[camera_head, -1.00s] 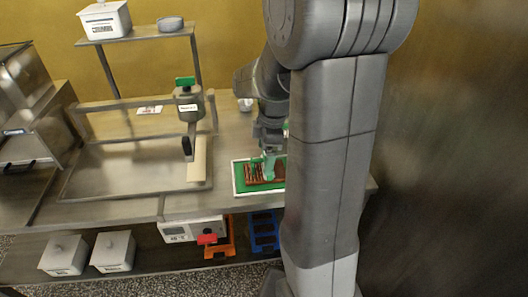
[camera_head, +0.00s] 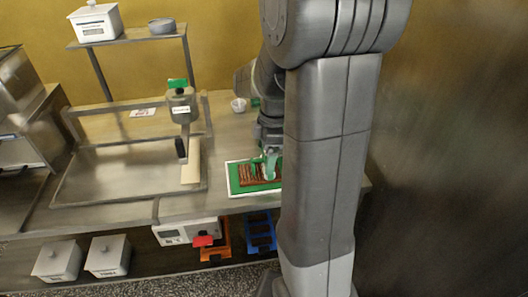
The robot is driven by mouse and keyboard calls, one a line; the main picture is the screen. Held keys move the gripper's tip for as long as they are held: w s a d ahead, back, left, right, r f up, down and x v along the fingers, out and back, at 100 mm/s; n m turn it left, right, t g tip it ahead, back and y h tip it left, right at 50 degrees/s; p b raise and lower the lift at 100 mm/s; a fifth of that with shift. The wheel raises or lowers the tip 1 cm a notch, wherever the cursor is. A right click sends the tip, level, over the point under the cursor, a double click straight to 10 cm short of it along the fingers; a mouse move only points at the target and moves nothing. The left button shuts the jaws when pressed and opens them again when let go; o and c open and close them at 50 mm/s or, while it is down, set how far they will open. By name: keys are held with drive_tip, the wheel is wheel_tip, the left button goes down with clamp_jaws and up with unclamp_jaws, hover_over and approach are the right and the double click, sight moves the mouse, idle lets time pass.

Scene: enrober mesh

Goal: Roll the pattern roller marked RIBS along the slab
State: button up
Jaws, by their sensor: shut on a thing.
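A brown slab (camera_head: 247,175) lies on a green mat (camera_head: 234,181) with a white border, on the counter right of centre. Lengthwise ribs show on much of its visible surface. My gripper (camera_head: 268,172) points down over the slab's right half. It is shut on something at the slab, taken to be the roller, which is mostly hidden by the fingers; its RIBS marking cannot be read. My arm hides the right end of the mat.
A framed metal tray (camera_head: 100,185) with a spout unit (camera_head: 181,105) above it stands left of the mat. A small white cup (camera_head: 238,105) sits behind. Lidded white bins (camera_head: 108,257) and orange and blue racks (camera_head: 261,232) are below the counter.

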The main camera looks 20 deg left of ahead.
drive_tip(key=shift+w+d, duration=0.4)
drive_tip(key=shift+d, duration=0.2)
drive_tip(key=shift+w+d, duration=0.35)
drive_tip(key=shift+d, duration=0.25)
idle(0.5)
wheel_tip(320, 180, up, 7)
drive_tip(key=p, duration=0.5)
idle(0.7)
idle(0.4)
